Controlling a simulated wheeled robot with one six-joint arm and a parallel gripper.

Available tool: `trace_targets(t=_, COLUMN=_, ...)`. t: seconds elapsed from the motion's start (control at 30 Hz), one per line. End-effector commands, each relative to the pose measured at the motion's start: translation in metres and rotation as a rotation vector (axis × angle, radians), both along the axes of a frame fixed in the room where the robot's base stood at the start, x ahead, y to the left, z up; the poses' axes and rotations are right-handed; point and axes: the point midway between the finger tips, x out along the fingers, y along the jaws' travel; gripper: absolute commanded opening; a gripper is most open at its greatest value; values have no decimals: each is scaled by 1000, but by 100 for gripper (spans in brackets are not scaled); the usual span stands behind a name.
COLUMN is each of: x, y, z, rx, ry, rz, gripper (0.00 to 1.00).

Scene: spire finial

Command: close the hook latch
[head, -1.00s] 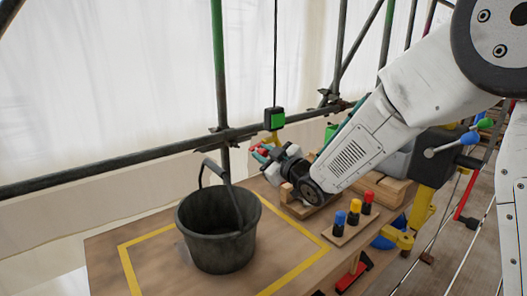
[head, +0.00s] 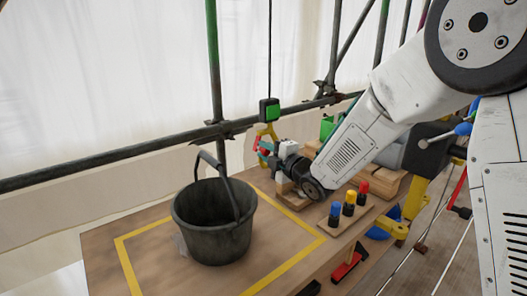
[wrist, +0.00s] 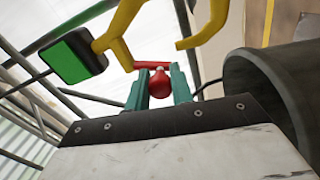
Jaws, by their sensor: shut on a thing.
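A yellow hook (head: 270,131) hangs under a green block (head: 269,109) on a cable. In the wrist view the hook (wrist: 121,40) curves across the top, with the green block (wrist: 72,57) at left. A red latch bar (wrist: 152,65) with a round red knob (wrist: 160,86) lies near the hook's left end. In the picture, the bar shows apart from the hook's right tip (wrist: 184,43). My gripper (wrist: 160,80) is shut on the red knob, with a teal finger on each side. In the head view my gripper (head: 264,152) is beside the hook, its fingertips partly hidden.
A dark bucket (head: 211,235) stands on the table inside a yellow outline, left of my gripper. A small board with blue, yellow and red pegs (head: 349,205) lies at right. Scaffold poles (head: 110,160) run behind the hook.

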Motion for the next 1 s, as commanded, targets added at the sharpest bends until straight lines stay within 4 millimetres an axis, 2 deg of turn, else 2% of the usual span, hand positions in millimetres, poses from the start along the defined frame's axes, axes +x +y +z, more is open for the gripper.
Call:
trace_targets(t=0.5, x=9, y=-11, z=-4, rx=-260, ry=-220, rz=-1, gripper=0)
trace_targets(t=1.0, x=10, y=-13, z=-4, rx=-312, ry=-265, rz=0, gripper=0)
